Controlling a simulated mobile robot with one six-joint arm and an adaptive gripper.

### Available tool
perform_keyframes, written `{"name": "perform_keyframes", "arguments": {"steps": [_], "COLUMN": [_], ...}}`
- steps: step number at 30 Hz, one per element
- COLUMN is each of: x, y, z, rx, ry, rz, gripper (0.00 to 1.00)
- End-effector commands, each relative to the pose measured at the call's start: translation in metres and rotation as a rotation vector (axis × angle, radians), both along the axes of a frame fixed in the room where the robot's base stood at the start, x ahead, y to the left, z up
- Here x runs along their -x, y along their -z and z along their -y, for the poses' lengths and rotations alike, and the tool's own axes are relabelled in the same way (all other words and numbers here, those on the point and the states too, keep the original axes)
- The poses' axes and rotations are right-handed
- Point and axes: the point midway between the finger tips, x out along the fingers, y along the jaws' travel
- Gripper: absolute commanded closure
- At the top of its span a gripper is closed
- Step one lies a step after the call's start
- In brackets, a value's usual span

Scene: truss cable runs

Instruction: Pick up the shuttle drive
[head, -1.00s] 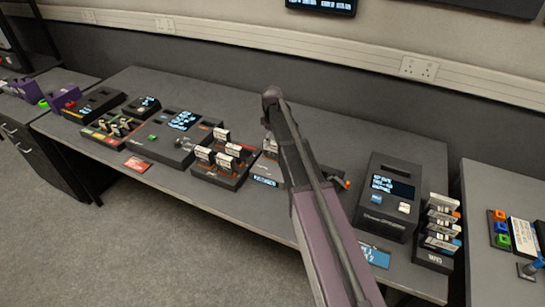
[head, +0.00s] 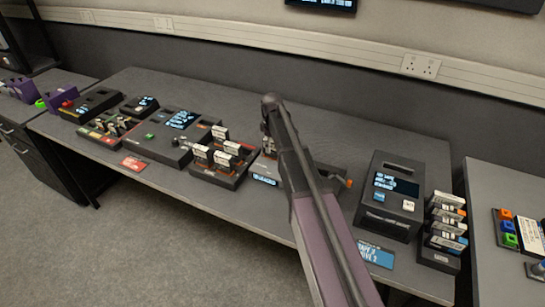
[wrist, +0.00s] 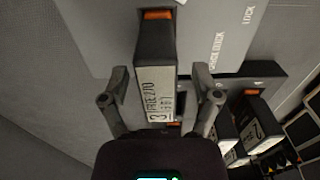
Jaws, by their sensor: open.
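A dark drive (wrist: 157,90) with a long white label and orange marks lies between the two fingers of my gripper (wrist: 160,98) in the wrist view. Its label text is too blurred to read surely. The fingers are open, one on each side, with a visible gap at the left finger and a smaller one at the right. The drive's far end overlaps a grey panel (wrist: 225,35) lettered "QUICK DOCK" and "LOCK". In the head view my arm hides most of this dock, and the gripper cannot be made out clearly.
A rack of several drives (head: 222,180) stands left of my arm; it also shows lower right in the wrist view. A dark console (head: 175,158) is further left. A box with a screen (head: 392,225) and another drive rack (head: 440,258) stand right. The table's back is clear.

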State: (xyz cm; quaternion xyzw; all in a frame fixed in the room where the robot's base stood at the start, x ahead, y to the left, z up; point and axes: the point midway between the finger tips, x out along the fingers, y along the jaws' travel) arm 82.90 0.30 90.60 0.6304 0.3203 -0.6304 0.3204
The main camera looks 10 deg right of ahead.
Motion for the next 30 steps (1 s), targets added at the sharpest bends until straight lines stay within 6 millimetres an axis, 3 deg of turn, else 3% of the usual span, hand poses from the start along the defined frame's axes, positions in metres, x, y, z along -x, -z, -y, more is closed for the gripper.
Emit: {"name": "perform_keyframes", "arguments": {"steps": [6, 26, 30], "x": [-0.0002, 0.0000, -0.0002], "y": [0.0135, 0.0137, 0.0137], "z": [-0.0004, -0.0011, -0.0012], "rx": [0.000, 0.000, 0.000], "ry": [0.000, -0.001, -0.002], "rz": [0.000, 0.000, 0.000], "gripper": [0.20, 0.20, 0.62]}}
